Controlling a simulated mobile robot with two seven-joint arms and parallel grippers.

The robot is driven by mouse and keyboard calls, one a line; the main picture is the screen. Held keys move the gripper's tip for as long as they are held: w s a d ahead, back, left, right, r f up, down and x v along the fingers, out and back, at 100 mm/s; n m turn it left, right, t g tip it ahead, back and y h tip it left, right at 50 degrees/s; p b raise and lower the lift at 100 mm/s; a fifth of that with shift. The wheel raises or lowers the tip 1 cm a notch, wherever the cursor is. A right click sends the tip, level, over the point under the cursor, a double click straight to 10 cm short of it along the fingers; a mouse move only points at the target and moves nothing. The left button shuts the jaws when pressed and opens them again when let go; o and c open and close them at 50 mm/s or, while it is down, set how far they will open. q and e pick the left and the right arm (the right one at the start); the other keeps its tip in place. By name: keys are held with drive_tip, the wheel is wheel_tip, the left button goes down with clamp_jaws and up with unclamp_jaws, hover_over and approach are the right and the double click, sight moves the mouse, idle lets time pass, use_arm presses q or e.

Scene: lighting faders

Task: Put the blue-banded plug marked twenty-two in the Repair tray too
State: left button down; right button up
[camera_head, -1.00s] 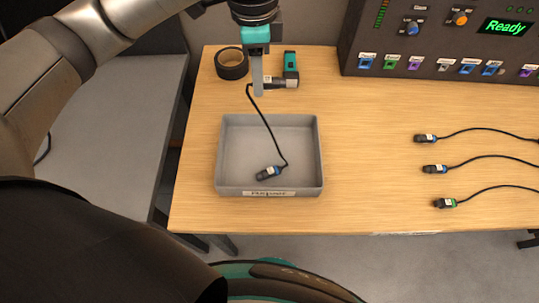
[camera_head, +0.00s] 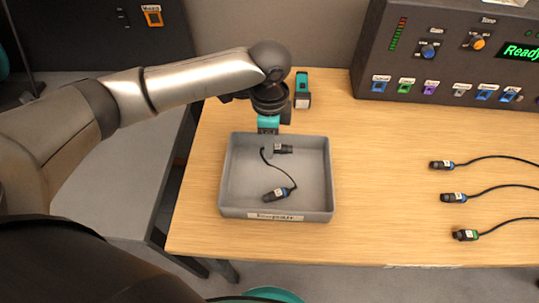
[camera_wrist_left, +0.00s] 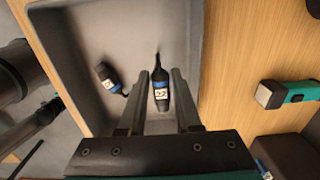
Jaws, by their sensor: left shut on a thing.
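The plug marked 22 (camera_wrist_left: 161,92), black with a blue band and white label, is between the fingers of my left gripper (camera_wrist_left: 160,73) in the left wrist view. In the head view, my left gripper (camera_head: 268,150) is shut on this plug (camera_head: 284,149), low over the back of the grey tray (camera_head: 325,185). The tray's front label is blurred. A second blue-banded plug (camera_head: 274,195) lies in the tray near the front; it also shows in the wrist view (camera_wrist_left: 109,77), its mark unreadable. A black cable runs between the two plugs. My right gripper is not in view.
A teal and black tool (camera_head: 302,90) stands behind the tray. Several cabled plugs lie on the wooden table (camera_head: 385,180) to the right, two of them blue-banded and one green-banded (camera_head: 465,235). A dark console (camera_head: 450,70) stands at the back right.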

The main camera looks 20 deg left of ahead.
sight(270, 164)
use_arm(q)
wheel_tip(270, 164, down, 5)
drive_tip(key=shift+r+b, duration=0.2)
drive_tip(key=shift+b, duration=0.35)
drive_tip(key=shift+f, duration=0.1)
drive_tip(key=shift+f, duration=0.1)
drive_tip(key=c, duration=0.6)
unclamp_jaws()
wheel_tip(270, 164, up, 12)
drive_tip(key=p, duration=0.3)
drive_tip(key=shift+p, duration=0.3)
